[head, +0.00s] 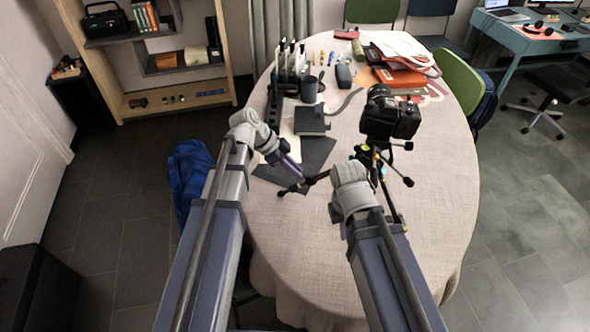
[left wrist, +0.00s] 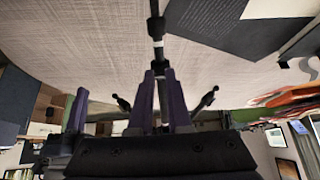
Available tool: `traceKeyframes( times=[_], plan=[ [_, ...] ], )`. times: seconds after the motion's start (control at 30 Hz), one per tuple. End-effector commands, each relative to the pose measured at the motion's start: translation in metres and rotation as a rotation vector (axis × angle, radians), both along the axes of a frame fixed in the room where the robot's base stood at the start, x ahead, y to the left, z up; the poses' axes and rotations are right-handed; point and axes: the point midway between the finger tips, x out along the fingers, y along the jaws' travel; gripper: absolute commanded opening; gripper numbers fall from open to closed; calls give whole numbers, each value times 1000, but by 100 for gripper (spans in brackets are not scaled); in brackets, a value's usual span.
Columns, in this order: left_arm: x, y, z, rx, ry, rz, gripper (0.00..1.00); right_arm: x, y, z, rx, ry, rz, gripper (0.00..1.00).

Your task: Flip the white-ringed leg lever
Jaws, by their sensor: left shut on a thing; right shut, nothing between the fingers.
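A small black tripod (head: 388,188) stands on the cloth-covered table, with a black camera (head: 390,118) on top. One leg (head: 318,179) reaches left toward my left gripper (head: 291,168). In the left wrist view, my left gripper (left wrist: 160,98) has its purple fingers close on both sides of the black leg (left wrist: 156,10). A thin white ring (left wrist: 158,43) shows on this leg just beyond the fingertips, beside a black collar (left wrist: 156,28). The lever itself is too small to make out. My right arm ends left of the tripod; its fingers are hidden.
Dark sheets (head: 305,158) and a dark box (head: 311,120) lie behind the left gripper. A dark mug (head: 309,90), a rack (head: 290,62) and red books (head: 400,72) stand further back. The table's right side is clear.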

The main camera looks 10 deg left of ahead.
Motion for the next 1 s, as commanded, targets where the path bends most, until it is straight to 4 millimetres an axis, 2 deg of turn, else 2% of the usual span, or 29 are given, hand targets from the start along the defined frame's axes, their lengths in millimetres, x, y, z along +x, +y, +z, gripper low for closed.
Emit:
traceKeyframes(
  times=[1.0],
  plan=[
    [1,-5,8,-4,-1,-1,0,0,0,7,0,0,0,0]
  ],
)
